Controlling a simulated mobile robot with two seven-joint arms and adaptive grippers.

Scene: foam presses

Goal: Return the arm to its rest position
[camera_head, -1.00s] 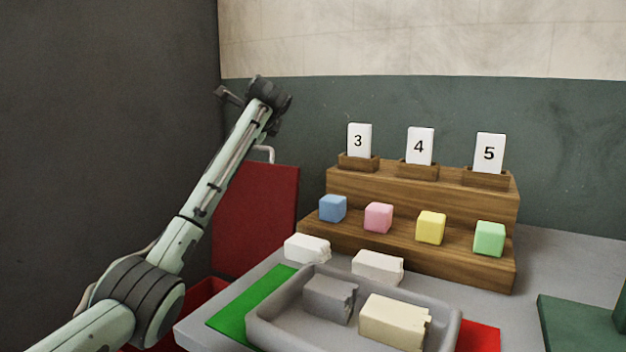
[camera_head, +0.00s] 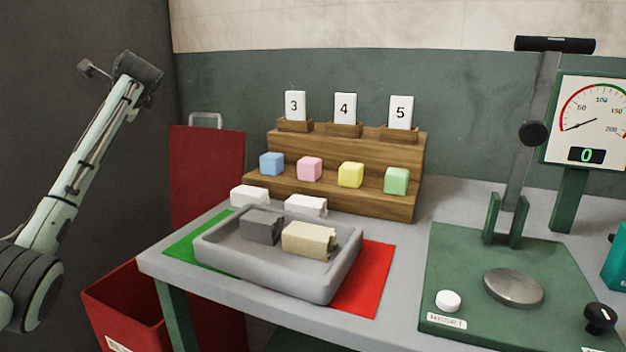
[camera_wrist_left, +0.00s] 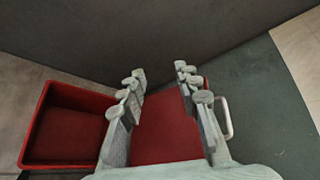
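My left arm rises from the lower left of the head view, with its gripper (camera_head: 95,70) high against the dark wall, left of the table and touching nothing. In the left wrist view the gripper (camera_wrist_left: 160,85) has its two fingers wide apart with nothing between them. The fingers stand over the view of a red panel (camera_wrist_left: 165,130) with a light handle. My right gripper is in neither view.
A red bin (camera_head: 125,305) stands below the arm, left of the table (camera_head: 230,295). A grey tray (camera_head: 275,282) holds a grey and a cream block. Behind is a wooden stepped stand (camera_head: 330,195) with coloured cubes. A green press (camera_head: 455,270) with a gauge stands right.

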